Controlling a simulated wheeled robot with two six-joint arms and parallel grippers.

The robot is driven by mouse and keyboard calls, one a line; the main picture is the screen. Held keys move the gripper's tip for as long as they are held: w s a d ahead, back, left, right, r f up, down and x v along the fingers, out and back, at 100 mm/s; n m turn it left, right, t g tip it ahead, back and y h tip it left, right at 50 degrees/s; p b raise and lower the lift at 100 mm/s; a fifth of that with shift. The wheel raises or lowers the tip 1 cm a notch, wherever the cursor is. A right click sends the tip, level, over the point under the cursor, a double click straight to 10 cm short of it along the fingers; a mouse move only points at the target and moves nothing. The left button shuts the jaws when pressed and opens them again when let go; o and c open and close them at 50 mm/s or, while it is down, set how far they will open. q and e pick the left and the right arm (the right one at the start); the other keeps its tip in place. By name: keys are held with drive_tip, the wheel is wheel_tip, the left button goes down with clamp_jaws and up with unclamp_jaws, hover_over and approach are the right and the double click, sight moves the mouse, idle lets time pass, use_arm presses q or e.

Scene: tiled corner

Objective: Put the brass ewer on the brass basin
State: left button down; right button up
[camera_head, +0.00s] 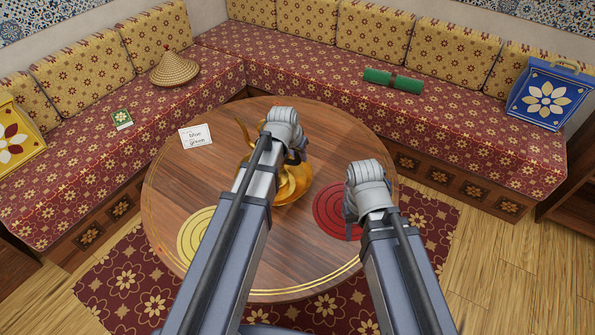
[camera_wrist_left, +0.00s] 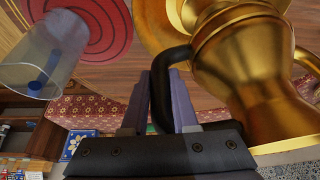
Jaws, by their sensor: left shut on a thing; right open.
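The brass ewer (camera_wrist_left: 245,75) is large in the left wrist view; in the head view its curved spout (camera_head: 244,132) shows left of my left gripper (camera_head: 290,145). That gripper is shut on the ewer's dark handle (camera_wrist_left: 160,90). The brass basin (camera_head: 297,188) is on the round table, partly behind my left arm; its rim (camera_wrist_left: 152,25) shows behind the ewer in the wrist view. The ewer is over or at the basin; I cannot tell whether they touch. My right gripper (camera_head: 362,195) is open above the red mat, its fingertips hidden.
The round wooden table (camera_head: 180,190) carries a red mat (camera_head: 328,208), a yellow mat (camera_head: 195,235) and a card (camera_head: 196,136). A clear cup with something blue inside (camera_wrist_left: 40,65) shows near the red mat. Benches stand around the back and left.

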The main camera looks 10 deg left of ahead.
use_arm(q)
drive_tip(key=shift+f, duration=0.35)
wheel_tip(320, 180, down, 4)
drive_tip(key=b, duration=0.3)
drive_tip(key=shift+r+b, duration=0.2)
drive_tip(key=shift+b, duration=0.15)
drive_tip(key=shift+f, duration=0.15)
drive_tip(key=c, duration=0.7)
unclamp_jaws()
drive_tip(key=shift+r, duration=0.2)
